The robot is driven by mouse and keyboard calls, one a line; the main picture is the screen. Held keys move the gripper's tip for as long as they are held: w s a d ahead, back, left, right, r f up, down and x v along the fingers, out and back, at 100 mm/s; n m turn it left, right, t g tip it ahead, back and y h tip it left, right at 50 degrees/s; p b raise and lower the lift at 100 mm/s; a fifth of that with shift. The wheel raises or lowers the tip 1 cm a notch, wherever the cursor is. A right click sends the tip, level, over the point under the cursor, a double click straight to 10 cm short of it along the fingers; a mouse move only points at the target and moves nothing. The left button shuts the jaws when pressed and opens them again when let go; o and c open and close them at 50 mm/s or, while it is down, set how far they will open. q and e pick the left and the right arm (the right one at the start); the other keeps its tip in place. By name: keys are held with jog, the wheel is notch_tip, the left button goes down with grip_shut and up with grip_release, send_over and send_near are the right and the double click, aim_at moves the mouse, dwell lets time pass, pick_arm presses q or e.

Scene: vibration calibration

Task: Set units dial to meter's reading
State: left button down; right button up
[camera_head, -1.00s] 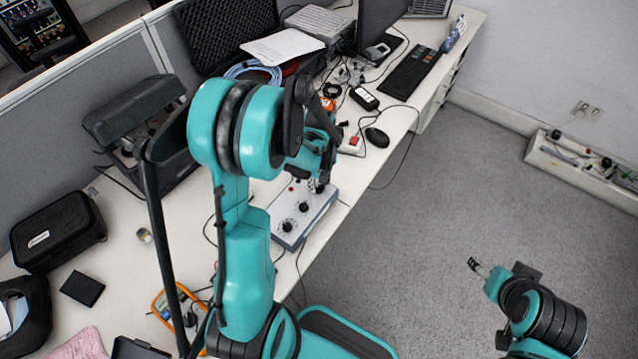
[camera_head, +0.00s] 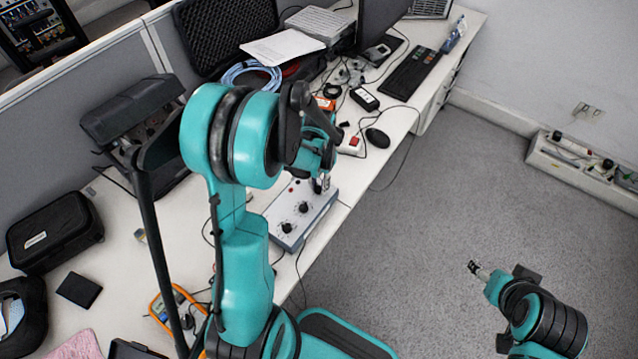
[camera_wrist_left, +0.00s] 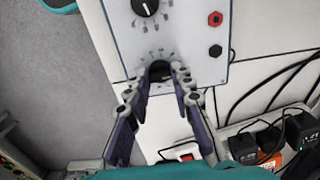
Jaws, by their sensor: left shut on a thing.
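A grey control box (camera_head: 318,217) with black dials sits at the table's front edge. Two dials show clear in the head view, the middle one (camera_head: 303,207) and the nearer one (camera_head: 287,227). My left gripper (camera_head: 322,186) is at the box's far end, pointing down. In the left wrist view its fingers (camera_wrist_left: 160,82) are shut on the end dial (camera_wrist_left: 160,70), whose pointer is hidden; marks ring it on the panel. An orange-edged meter (camera_head: 160,306) lies at the lower left, partly behind my arm; its reading is not legible. My right gripper (camera_head: 477,267) hangs over the floor, too small to judge.
Red (camera_wrist_left: 215,18) and black (camera_wrist_left: 215,51) sockets are beside the dials. A red switch block (camera_head: 350,145), mouse (camera_head: 377,137) and black adapter (camera_head: 364,98) lie beyond the box, with cables. A black case (camera_head: 55,232) is at left.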

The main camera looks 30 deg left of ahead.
aim_at(319, 186)
pick_arm(q)
jog(key=m, duration=0.4)
jog(key=shift+m, duration=0.3)
jog(key=m, duration=0.4)
jog(key=shift+m, duration=0.4)
jog(key=c, duration=1.3)
grip_release()
notch_tip(319, 186, up, 12)
